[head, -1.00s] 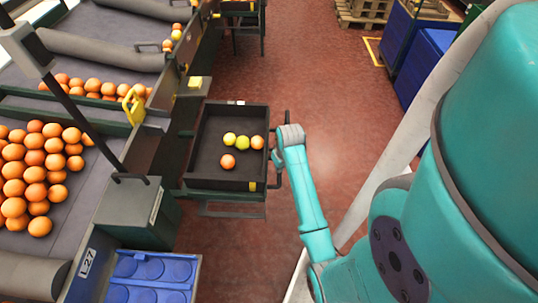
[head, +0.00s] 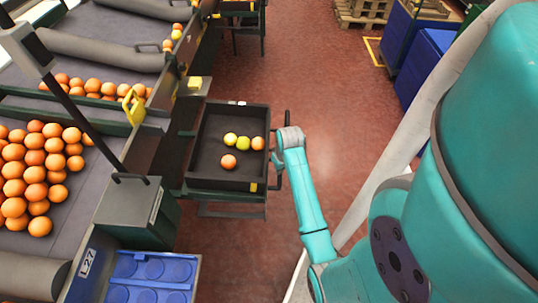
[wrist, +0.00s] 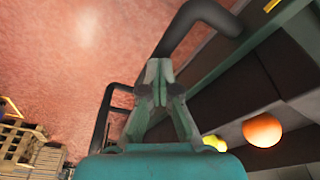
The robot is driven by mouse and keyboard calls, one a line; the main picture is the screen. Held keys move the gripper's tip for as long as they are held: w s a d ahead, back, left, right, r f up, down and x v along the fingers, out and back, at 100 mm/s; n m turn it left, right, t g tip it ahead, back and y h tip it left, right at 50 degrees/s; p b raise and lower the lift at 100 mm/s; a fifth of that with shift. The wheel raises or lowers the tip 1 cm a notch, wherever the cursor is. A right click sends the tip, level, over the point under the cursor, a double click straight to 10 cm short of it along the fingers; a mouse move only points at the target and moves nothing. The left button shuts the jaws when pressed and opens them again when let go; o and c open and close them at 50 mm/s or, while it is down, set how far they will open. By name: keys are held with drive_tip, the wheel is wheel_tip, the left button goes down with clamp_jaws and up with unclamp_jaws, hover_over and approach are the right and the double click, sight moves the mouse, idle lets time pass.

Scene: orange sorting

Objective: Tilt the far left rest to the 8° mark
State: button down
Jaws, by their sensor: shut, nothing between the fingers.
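A dark tray (head: 205,170), which may be the rest, sticks out from the sorting line with a few oranges and yellow-green fruits in it. A black bar handle (head: 287,118) runs along its right side. No degree scale can be read. My gripper (wrist: 158,74) is shut and empty in the wrist view, its fingertips against or just over the handle bar (wrist: 180,35); I cannot tell if they touch. In the head view, my wrist stands at the handle and hides the fingers. An orange (wrist: 262,130) and a yellow-green fruit (wrist: 214,143) show beyond.
The sorting line with heaped oranges (head: 38,175) fills the left. A blue tray (head: 150,282) is at the bottom. Blue bins (head: 427,60) and wooden pallets (head: 365,12) stand at the back right. The red floor (head: 320,70) between is clear.

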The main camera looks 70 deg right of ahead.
drive_tip(key=shift+f, duration=0.25)
drive_tip(key=shift+r, duration=0.15)
wheel_tip(320, 180, up, 9)
idle(1.4)
idle(0.5)
